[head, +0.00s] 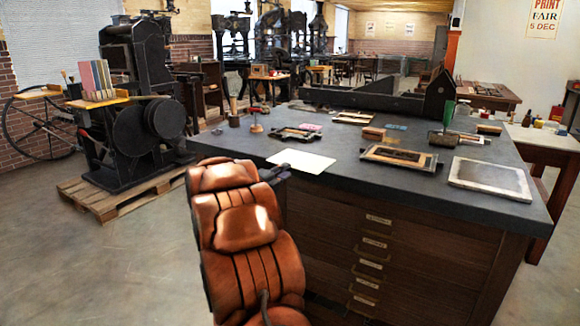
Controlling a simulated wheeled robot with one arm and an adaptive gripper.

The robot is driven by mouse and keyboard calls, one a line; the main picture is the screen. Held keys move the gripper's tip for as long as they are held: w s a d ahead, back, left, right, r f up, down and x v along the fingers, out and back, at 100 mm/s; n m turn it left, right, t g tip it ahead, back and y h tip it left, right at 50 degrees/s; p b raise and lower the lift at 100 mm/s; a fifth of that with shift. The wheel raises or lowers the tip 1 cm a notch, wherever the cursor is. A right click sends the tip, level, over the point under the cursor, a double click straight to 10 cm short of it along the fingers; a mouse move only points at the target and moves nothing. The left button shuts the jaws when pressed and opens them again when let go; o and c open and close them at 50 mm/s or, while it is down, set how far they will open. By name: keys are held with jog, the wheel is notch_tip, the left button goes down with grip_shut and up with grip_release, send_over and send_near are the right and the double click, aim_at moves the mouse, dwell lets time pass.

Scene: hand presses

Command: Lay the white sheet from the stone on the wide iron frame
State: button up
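A white sheet (301,161) lies flat on the dark stone top (340,182) of the cabinet, close to its front left edge. A low, dark-edged frame with a tan inner border (399,157) lies right of the sheet. A smaller dark frame (297,132) lies behind the sheet. I cannot tell which of them is the wide iron frame.
A black press (140,125) is on a pallet at the left. Stone between sheet and tan-bordered frame is clear.

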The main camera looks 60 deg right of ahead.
aim_at(290, 159)
jog(key=shift+s+d, duration=0.1)
jog(key=shift+d, duration=1.85)
grip_shut()
notch_tip(290, 159, up, 3)
jog(key=shift+p, duration=0.55)
jog(key=shift+a, duration=0.1)
jog(key=a+r, duration=0.3)
jog(key=a, duration=0.4)
jog(key=shift+p, duration=0.3)
